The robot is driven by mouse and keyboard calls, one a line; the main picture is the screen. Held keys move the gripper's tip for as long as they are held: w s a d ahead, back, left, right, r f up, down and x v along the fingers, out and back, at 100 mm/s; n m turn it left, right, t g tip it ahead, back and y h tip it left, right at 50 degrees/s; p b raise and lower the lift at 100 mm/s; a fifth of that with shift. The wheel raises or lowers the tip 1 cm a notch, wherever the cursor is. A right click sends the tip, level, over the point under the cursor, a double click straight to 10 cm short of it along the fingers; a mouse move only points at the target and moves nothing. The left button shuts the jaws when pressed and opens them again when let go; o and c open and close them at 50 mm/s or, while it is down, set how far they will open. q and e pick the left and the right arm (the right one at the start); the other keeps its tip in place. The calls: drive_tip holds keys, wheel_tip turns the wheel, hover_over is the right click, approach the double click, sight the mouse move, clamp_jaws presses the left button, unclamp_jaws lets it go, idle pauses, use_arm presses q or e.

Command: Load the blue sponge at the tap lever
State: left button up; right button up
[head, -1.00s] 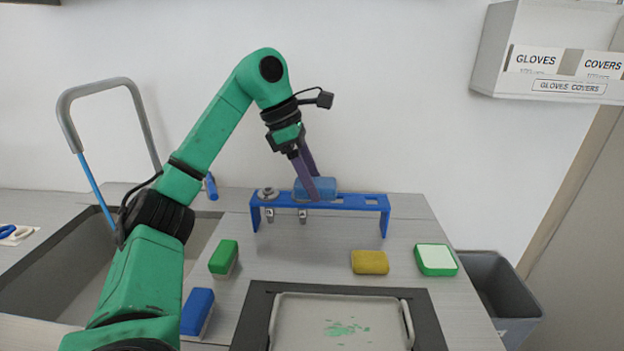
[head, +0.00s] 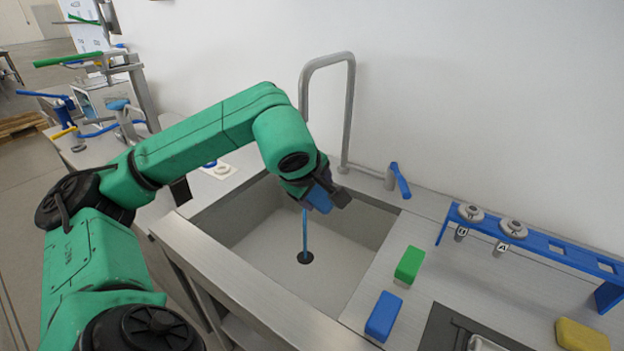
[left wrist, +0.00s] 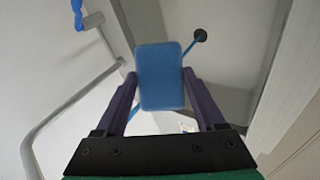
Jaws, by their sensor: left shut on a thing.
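My left gripper (head: 322,196) is shut on the blue sponge (left wrist: 160,76), which sits between both purple fingers in the left wrist view. In the head view the sponge (head: 318,200) is partly hidden by the gripper, above the sink basin (head: 330,280). The tap lever (head: 400,180) is blue, on a grey base behind the right end of the basin, apart from the gripper. A thin blue stream (head: 305,232) runs down to the drain. In the left wrist view the stream (left wrist: 190,46) shows on both sides of the sponge; contact cannot be told. My right gripper is out of view.
The tall grey tap spout (head: 350,110) arches behind the gripper. A blue rack (head: 545,241) with two grey discs stands at the right. A green block (head: 409,264), a blue block (head: 384,316) and a yellow block (head: 582,336) lie on the counter.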

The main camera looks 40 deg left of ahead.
use_arm(q)
drive_tip(key=shift+w+d, duration=0.1)
drive_tip(key=shift+w, duration=0.45)
drive_tip(key=w+a+f+p, duration=0.2)
drive_tip(key=w+a+p, duration=0.1)
drive_tip(key=w+a, duration=0.5)
drive_tip(key=shift+w+a+f, duration=0.3)
drive_tip(key=shift+a+f, duration=0.05)
drive_tip(key=shift+a, duration=0.45)
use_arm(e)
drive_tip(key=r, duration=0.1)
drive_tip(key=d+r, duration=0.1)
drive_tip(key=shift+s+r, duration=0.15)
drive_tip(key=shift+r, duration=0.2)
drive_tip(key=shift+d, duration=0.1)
use_arm(q)
drive_tip(key=s+d+b, duration=0.3)
drive_tip(key=s+d, duration=0.2)
drive_tip(key=d, duration=0.1)
drive_tip(key=shift+s, duration=0.2)
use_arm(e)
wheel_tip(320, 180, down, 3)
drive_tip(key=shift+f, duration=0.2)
